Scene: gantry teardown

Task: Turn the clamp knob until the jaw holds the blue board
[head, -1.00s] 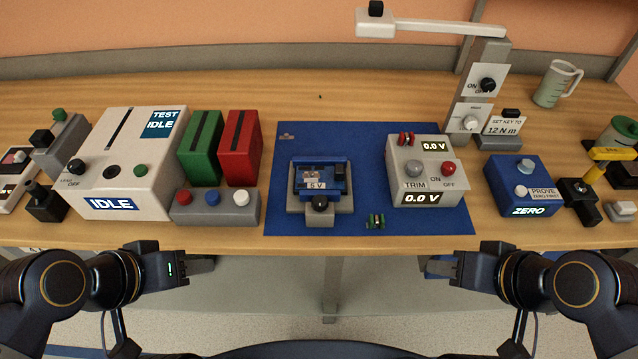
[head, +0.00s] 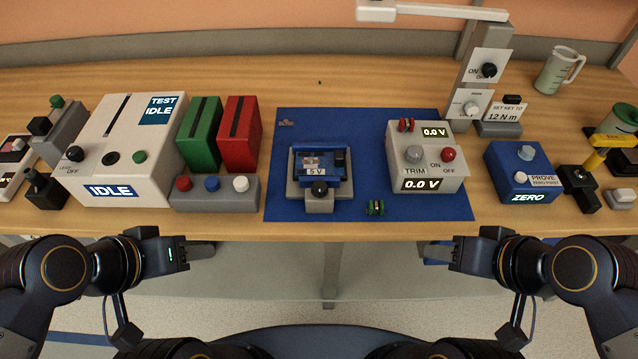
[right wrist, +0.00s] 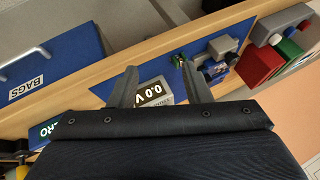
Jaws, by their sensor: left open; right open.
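The blue board (head: 327,158), with a "5 V" label, sits in a grey clamp (head: 343,192) on the blue mat in the head view. The black clamp knob (head: 319,188) is on the clamp's front side. I cannot tell whether the jaw touches the board. The clamp also shows small in the right wrist view (right wrist: 222,50). My left gripper (head: 205,250) is open and empty in front of the bench, left of the clamp. My right gripper (head: 437,252) is open and empty in front of the bench, right of the clamp; its fingers also show in the right wrist view (right wrist: 160,88).
A grey meter box (head: 425,155) reading 0.0 V stands right of the clamp. A small green part (head: 375,207) lies on the blue mat (head: 290,212). Green (head: 200,140) and red (head: 241,135) bins and a grey button box (head: 215,195) stand left.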

